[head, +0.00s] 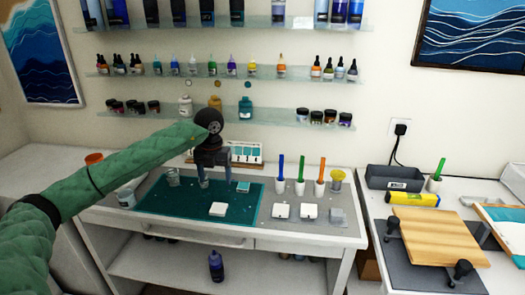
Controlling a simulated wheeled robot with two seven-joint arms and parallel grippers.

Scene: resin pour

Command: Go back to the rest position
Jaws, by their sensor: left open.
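My left arm, in a green sleeve, reaches in from the left. My left gripper (205,176) points down over the teal mat (160,199) on the white worktable and is open. A small clear cup (204,184) stands right below or between its fingers; I cannot tell whether they touch it. Another clear cup (173,178) stands just to the left. My right gripper is not in view.
White holders with blue, green and orange sticks (299,187) and a yellow cup (337,175) stand right of the mat. On the right table are a grey bin (376,183) and a wooden board (436,236). Bottle shelves (215,72) line the wall.

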